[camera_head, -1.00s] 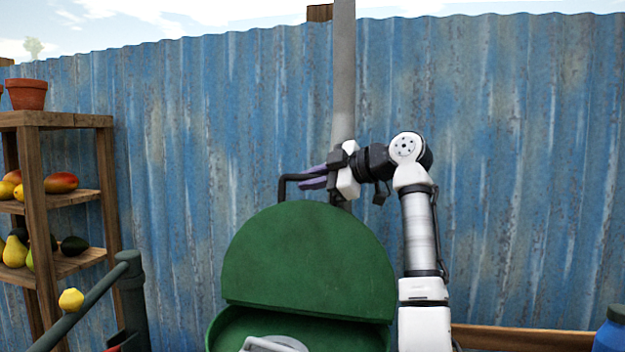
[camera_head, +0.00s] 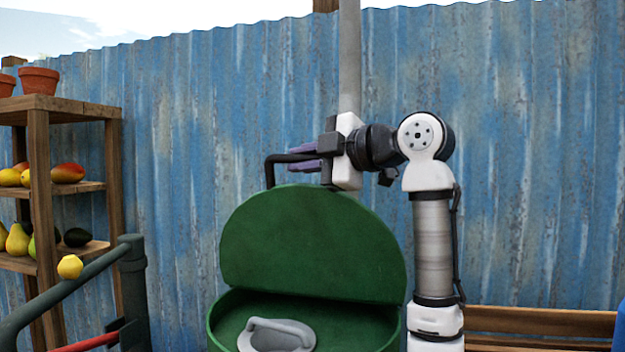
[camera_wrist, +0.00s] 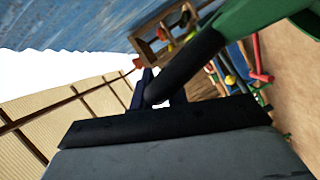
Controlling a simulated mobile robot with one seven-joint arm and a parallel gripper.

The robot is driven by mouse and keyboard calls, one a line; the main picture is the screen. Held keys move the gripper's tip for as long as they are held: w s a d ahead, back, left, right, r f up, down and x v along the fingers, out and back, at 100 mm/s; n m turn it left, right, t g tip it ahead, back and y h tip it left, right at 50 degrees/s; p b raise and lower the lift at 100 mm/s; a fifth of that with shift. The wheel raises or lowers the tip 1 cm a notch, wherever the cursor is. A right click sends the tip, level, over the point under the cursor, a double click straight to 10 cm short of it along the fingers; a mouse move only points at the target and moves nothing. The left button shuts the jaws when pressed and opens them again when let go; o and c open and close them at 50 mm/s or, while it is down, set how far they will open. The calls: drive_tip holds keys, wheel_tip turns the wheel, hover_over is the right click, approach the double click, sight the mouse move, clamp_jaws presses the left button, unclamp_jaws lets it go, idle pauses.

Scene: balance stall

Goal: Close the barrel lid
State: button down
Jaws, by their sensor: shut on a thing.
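The green barrel lid (camera_head: 312,242) stands raised, nearly upright, at the back of the green barrel (camera_head: 370,318), so the barrel is open. A black bar handle (camera_head: 271,172) rises behind the lid's top edge. My gripper (camera_head: 303,154) reaches in from the right above the lid and is shut on this handle. In the wrist view the dark handle (camera_wrist: 190,68) runs from the jaws toward the green lid (camera_wrist: 262,12). The lid's back and the exact grip contact are hidden in the head view.
A grey object with a loop handle (camera_head: 277,335) lies inside the barrel. A wooden shelf (camera_head: 62,103) with fruit and pots stands at the left, with a dark green rail (camera_head: 62,295) before it. A blue corrugated wall (camera_head: 540,180) closes the back, with a grey pole (camera_head: 349,60).

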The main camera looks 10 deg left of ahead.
drive_tip(key=s+f+n+t+y+b, duration=0.1)
drive_tip(key=s+f+n+y+b, duration=0.2)
drive_tip(key=s+f+n+b, duration=0.5)
drive_tip(key=shift+s+f+n+b, duration=0.3)
drive_tip(key=shift+s+f+b, duration=5.25)
drive_tip(key=shift+f, duration=0.55)
drive_tip(key=shift+s, duration=0.1)
drive_tip(key=c, duration=1.4)
unclamp_jaws()
drive_tip(key=v, duration=0.7)
drive_tip(key=shift+d+f, duration=0.15)
drive_tip(key=shift+d, duration=0.15)
